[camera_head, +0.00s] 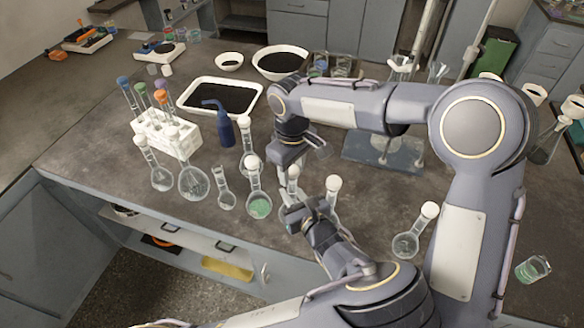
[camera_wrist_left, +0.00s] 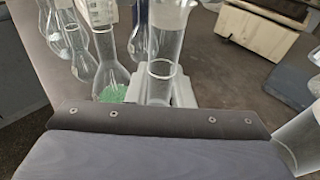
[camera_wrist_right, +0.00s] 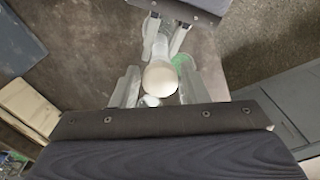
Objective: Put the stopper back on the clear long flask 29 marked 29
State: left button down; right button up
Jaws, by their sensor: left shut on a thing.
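A clear long-necked flask (camera_head: 290,190) stands at the front of the bench, and my left gripper (camera_head: 291,206) is shut on its neck. The neck (camera_wrist_left: 163,88) shows between the fingers in the left wrist view. A white round stopper (camera_head: 293,171) is in line above the neck; it also shows in the right wrist view (camera_wrist_right: 159,78). I cannot tell whether it is fully seated. My right gripper (camera_head: 301,158) is over the stopper, its fingers apart on either side with small gaps. I cannot read the number 29 on any flask.
A stoppered flask with green contents (camera_head: 260,206) and an unstoppered flask (camera_head: 226,199) stand to the left. A white tube rack (camera_head: 180,145), a blue bottle (camera_head: 225,132) and a black-filled tray (camera_head: 262,94) are farther back.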

jog(key=shift+o, duration=1)
jog(key=shift+r, duration=2.3)
jog(key=shift+r, duration=1.75)
jog(key=shift+c, duration=0.4)
jog(key=shift+f, duration=0.15)
jog(key=shift+f, duration=3.9)
